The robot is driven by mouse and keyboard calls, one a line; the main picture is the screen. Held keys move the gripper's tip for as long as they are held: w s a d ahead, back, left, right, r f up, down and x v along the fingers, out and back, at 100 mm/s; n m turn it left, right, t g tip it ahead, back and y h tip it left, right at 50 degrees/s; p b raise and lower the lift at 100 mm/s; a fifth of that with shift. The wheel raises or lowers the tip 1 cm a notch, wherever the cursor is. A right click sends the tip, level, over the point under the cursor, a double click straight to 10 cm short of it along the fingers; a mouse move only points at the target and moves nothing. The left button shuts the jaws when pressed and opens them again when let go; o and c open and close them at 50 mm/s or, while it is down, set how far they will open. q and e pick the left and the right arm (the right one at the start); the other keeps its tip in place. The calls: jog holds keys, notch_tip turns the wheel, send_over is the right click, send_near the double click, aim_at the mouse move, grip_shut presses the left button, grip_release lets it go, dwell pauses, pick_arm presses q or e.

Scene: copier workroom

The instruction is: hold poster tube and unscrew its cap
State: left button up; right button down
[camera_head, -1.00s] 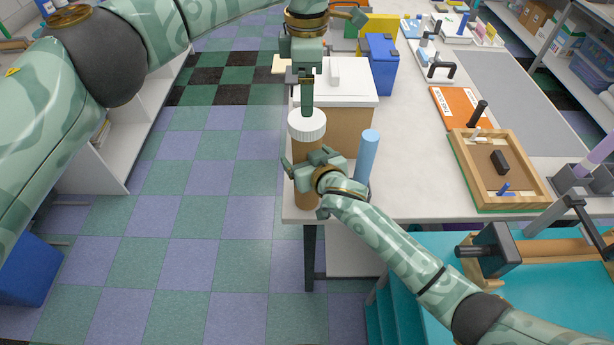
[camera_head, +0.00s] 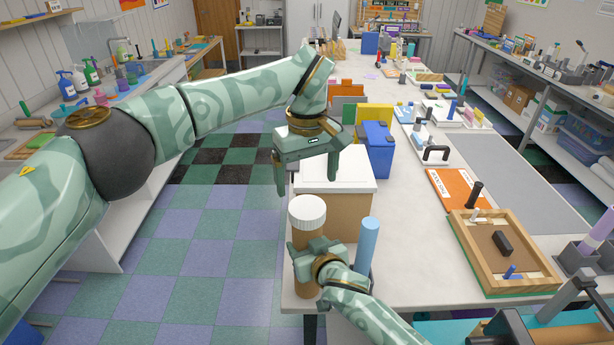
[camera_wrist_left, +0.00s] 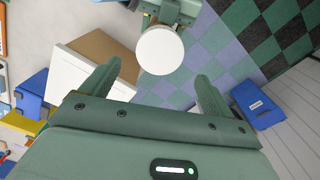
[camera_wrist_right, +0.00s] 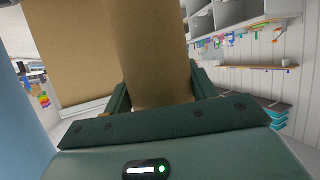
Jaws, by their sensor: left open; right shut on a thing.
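The poster tube (camera_head: 305,240) is a brown upright cylinder with a ribbed white cap (camera_head: 307,213) on its top. It stands at the near left corner of the table. My right gripper (camera_head: 312,258) is shut around the tube below the cap. The right wrist view shows the brown tube (camera_wrist_right: 152,55) between its fingers. My left gripper (camera_head: 306,186) is open and empty above the cap, its two fingers spread and pointing down. In the left wrist view the round cap top (camera_wrist_left: 160,50) lies beyond and between the open fingers, apart from them.
A brown box with a white lid (camera_head: 335,172) stands just behind the tube. A light blue cylinder (camera_head: 367,243) stands close to its right. A blue binder-like box (camera_head: 378,150) and a wooden tray (camera_head: 500,285) are farther off. Open floor lies left of the table.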

aim_at(307, 207)
pick_arm(q)
jog(key=shift+f, duration=0.35)
notch_tip(307, 207, down, 7)
jog(key=shift+f, duration=0.15)
jog(key=shift+m, duration=0.3)
jog(key=shift+c, duration=0.4)
